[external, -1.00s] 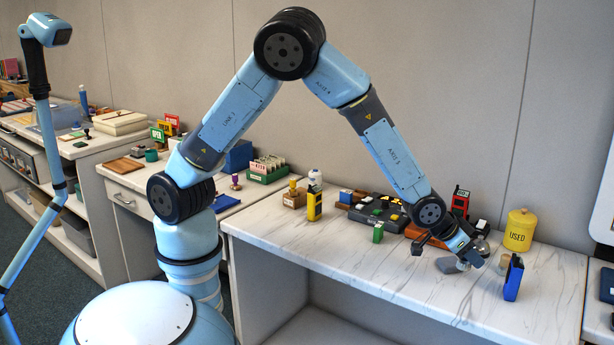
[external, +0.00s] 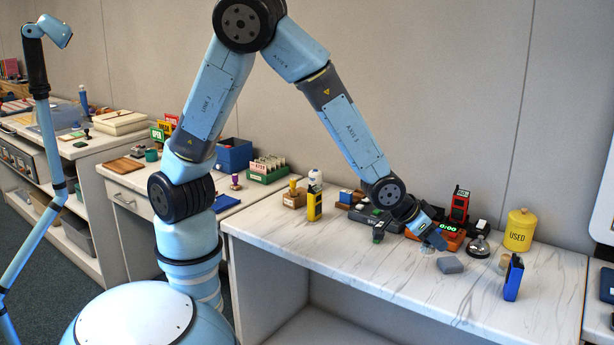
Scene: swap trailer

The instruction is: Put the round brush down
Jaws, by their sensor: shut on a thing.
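My gripper (external: 436,242) is shut, low over the middle of the white marbled worktop (external: 370,275). A small pale thing (external: 428,250) shows just under its fingertips; this appears to be the round brush, mostly hidden by the fingers. I cannot tell whether it touches the worktop. A grey block (external: 449,265) lies just right of and in front of the gripper.
A red-and-black device (external: 459,206) and an orange-based timer (external: 450,238) stand close behind my gripper. A silver dome (external: 479,247), a yellow USED canister (external: 520,230) and a blue upright device (external: 513,278) stand to the right. The front middle worktop is clear.

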